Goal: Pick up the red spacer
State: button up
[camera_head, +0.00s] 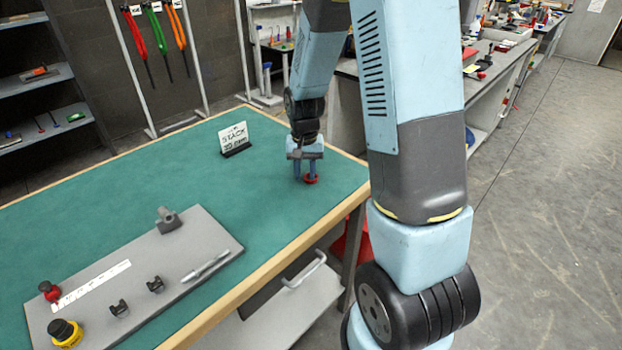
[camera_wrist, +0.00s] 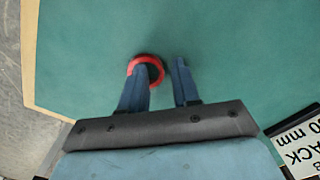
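The red spacer (camera_wrist: 133,66) is a small ring with a dark middle, lying on the green table top in the wrist view. In the head view the red spacer (camera_head: 311,180) shows at the tip of one finger, near the table's right side. My gripper (camera_head: 305,177) points down at it with its fingers apart. In the wrist view my gripper (camera_wrist: 162,66) is open, and its left finger overlaps the ring's lower part while the right finger stands clear on the right. I cannot tell whether the left fingertip is above the ring or touches it.
A "STACK 20 mm" sign (camera_head: 234,139) stands behind and left of the gripper. A grey board (camera_head: 215,232) with a pen, small dark parts, a ruler and a yellow-black item lies at front left. The green table top (camera_head: 110,195) between is clear.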

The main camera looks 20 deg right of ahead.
jog(key=shift+c, duration=0.4)
grip_shut()
